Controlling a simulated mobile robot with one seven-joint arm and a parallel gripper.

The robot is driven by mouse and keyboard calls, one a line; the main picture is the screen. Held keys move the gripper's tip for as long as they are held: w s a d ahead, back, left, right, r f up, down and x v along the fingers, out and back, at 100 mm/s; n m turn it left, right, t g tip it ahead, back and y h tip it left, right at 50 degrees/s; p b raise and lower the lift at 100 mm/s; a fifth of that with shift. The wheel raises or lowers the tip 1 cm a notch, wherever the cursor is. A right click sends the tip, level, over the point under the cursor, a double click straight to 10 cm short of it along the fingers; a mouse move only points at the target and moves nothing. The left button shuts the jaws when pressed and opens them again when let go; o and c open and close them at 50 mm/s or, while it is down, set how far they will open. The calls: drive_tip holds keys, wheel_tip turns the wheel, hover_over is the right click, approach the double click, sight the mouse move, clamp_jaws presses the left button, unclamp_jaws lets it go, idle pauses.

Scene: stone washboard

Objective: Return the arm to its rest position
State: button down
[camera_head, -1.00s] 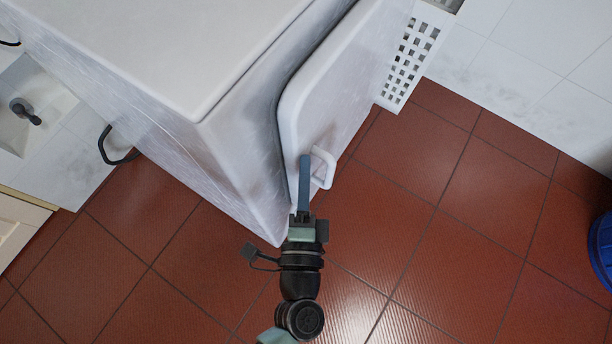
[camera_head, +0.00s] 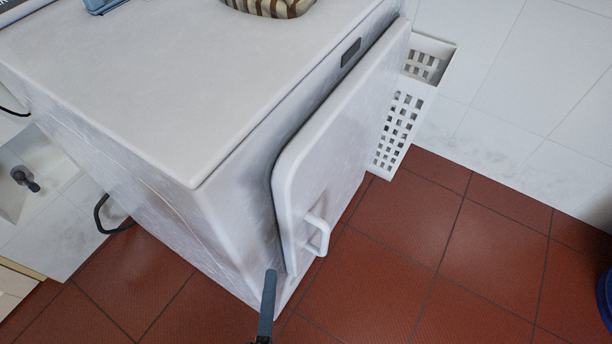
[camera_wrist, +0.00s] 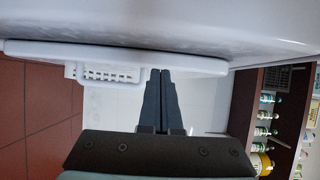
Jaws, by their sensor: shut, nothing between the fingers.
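My gripper (camera_head: 269,295) shows at the bottom of the head view as shut blue-grey fingers pointing up, with nothing between them. In the wrist view its two dark fingers (camera_wrist: 161,95) lie side by side, closed together. The fingertips show in front of the lower left edge of a white appliance door (camera_head: 345,150), left of and apart from its white handle (camera_head: 317,232). The door stands slightly ajar from the white appliance body (camera_head: 185,90). The rest of my arm is below the head view's edge.
A white perforated basket (camera_head: 400,125) stands behind the door by the tiled wall. A striped item (camera_head: 268,6) and a blue object (camera_head: 103,4) rest on the appliance top. A blue round container (camera_head: 605,298) is at the right edge.

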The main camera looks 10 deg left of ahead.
drive_tip(key=w+d+r+n+g+y, duration=0.1)
drive_tip(key=w+d+r+n+y, duration=0.15)
drive_tip(key=w+r+n, duration=0.3)
drive_tip(key=w+d+r+n+y, duration=0.1)
drive_tip(key=w+d+r+n, duration=0.3)
drive_tip(key=w+n, duration=0.25)
drive_tip(key=w+d+r+n+t+h, duration=0.1)
drive_tip(key=w+r+n, duration=0.15)
drive_tip(key=r, duration=0.45)
drive_tip(key=w+d+r+n+t+h, duration=0.1)
drive_tip(key=w+r, duration=0.3)
drive_tip(key=r, duration=0.3)
drive_tip(key=s+d+r+t+h, duration=0.1)
drive_tip(key=s+r+t+h, duration=0.3)
drive_tip(key=r, duration=1.3)
drive_tip(key=s+d+r+t+h, duration=0.1)
drive_tip(key=s+r+t, duration=0.4)
drive_tip(key=r, duration=1.2)
wheel_tip(320, 180, up, 27)
drive_tip(key=p, duration=2.8)
drive_tip(key=shift+w+a+p, duration=0.3)
drive_tip(key=shift+w+p, duration=0.1)
drive_tip(key=shift+w, duration=0.05)
